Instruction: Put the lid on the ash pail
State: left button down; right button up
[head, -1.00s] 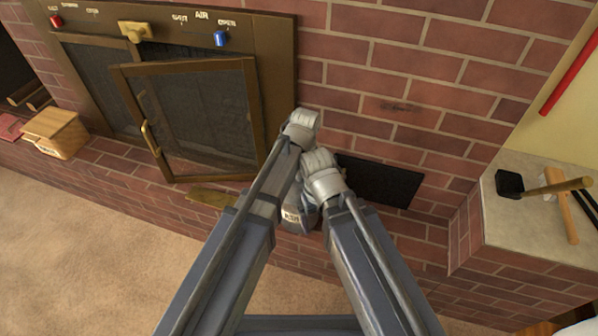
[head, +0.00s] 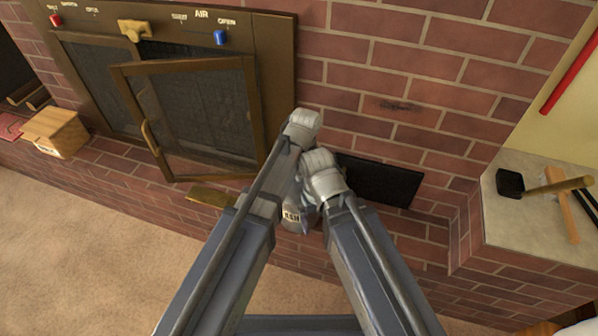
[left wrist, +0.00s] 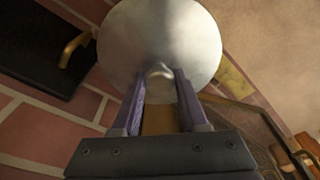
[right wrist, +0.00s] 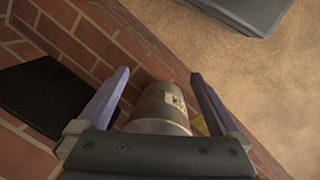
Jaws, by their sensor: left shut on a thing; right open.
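The lid (left wrist: 160,30) is a round, dull silver metal disc with a small knob. My left gripper (left wrist: 160,73) is shut on that knob. The ash pail (right wrist: 160,108) is a small grey metal bucket with a pale, lettered label. My right gripper (right wrist: 158,73) is open, with its fingers on either side of the pail in the right wrist view. In the head view the pail (head: 294,222) shows only partly between my forearms, near the brick hearth, and the lid is hidden. I cannot tell whether the lid touches the pail.
A brass-framed fireplace door (head: 200,110) stands open to the left. A wooden box (head: 57,132) sits on the hearth at far left. A dark panel (head: 378,180) is beside my right wrist. A black-headed tool (head: 511,184) lies on the pale ledge at right. Carpet in front is clear.

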dwell(0.4)
pick_arm(q)
grip_release()
dwell(0.4)
jog(key=shift+r+p, duration=3.5)
jog(key=shift+r, duration=0.05)
jog(key=shift+f, duration=0.1)
grip_shut()
